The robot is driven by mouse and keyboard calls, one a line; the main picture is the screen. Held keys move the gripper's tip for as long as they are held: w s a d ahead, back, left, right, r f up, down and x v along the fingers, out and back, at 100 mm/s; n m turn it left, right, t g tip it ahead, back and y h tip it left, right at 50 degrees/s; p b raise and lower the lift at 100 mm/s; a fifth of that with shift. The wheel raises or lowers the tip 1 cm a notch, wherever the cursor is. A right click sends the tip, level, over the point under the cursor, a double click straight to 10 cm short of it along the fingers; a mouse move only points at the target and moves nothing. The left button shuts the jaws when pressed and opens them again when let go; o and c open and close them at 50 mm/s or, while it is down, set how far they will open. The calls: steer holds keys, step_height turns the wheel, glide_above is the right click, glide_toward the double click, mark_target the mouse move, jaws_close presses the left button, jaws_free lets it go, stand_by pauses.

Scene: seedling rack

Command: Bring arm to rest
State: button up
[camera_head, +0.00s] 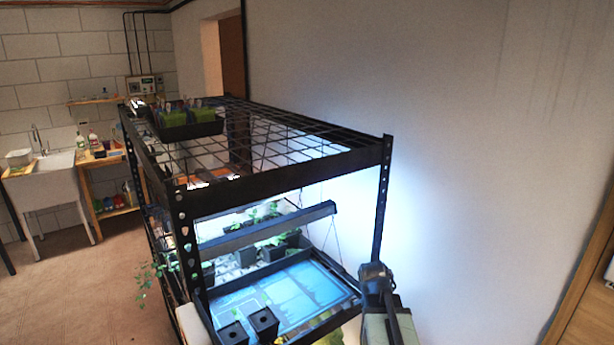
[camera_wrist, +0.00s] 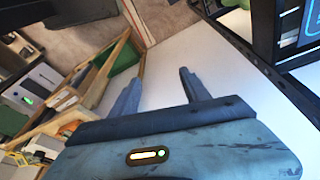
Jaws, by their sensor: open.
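My gripper (camera_wrist: 158,92) shows in the wrist view with its two fingers apart and nothing between them. Beyond the fingers are a pale surface and some brown floor. In the head view my arm (camera_head: 378,300) stands at the lower right, beside the front right post of the black seedling rack (camera_head: 270,183). The gripper's fingers cannot be made out in the head view. A dark part of the rack also shows at the upper right of the wrist view (camera_wrist: 265,62).
Two black pots (camera_head: 263,322) stand at the front of a blue-lit tray (camera_head: 300,284) on the rack. A lamp bar (camera_head: 265,230) hangs above it. A wooden frame (camera_wrist: 100,75) is left of my fingers. Open floor (camera_head: 85,290) lies left of the rack; a white wall (camera_head: 470,150) stands right.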

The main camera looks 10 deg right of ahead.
steer(key=a+f+n+y+b, duration=0.1)
steer(key=a+f+n+y, duration=0.2)
steer(key=a+n, duration=1.4)
steer(key=a, duration=0.5)
steer(key=shift+w+b, duration=0.3)
steer(key=shift+f, duration=0.1)
